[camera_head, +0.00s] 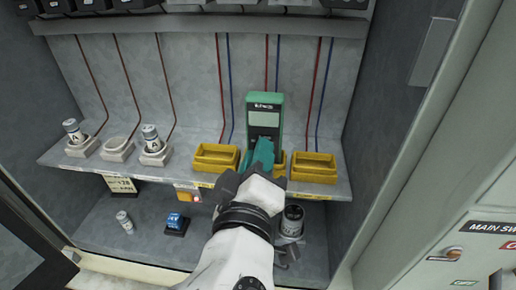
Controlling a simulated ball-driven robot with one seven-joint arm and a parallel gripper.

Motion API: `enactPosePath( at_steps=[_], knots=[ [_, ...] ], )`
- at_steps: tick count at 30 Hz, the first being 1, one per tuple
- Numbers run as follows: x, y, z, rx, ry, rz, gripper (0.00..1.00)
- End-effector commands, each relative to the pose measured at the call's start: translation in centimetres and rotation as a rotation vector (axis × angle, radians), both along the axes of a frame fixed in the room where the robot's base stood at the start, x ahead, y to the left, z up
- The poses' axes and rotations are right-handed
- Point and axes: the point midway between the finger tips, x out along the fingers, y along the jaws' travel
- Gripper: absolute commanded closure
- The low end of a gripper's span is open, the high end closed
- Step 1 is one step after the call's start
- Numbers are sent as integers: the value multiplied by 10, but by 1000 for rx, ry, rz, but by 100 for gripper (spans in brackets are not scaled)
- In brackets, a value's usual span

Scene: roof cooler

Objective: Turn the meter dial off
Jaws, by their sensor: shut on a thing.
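The green meter (265,103) stands upright on the shelf against the back wall, with a grey display in its upper part. My gripper (262,150) reaches up to the lower front of the meter, its end at the dial area. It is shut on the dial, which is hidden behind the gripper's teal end. The dial's setting and its markings cannot be read.
Yellow trays (215,157) (313,167) stand on the shelf (342,186) on both sides of the meter, with another partly hidden behind my gripper. White holders, two with canisters (151,138), stand at left. Below are a blue item (177,222) and a dark cylinder (292,221). A cabinet wall closes the right.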

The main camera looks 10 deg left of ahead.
Motion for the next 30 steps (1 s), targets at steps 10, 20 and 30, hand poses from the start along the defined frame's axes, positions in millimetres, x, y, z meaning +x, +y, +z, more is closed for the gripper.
enactPosePath(
  at_steps=[10,20,30],
  knots=[
    [0,1,0,-117,5,1,100],
    [0,1,-1,-131,6,1,100],
    [0,0,-1,-130,7,0,57]
  ],
)
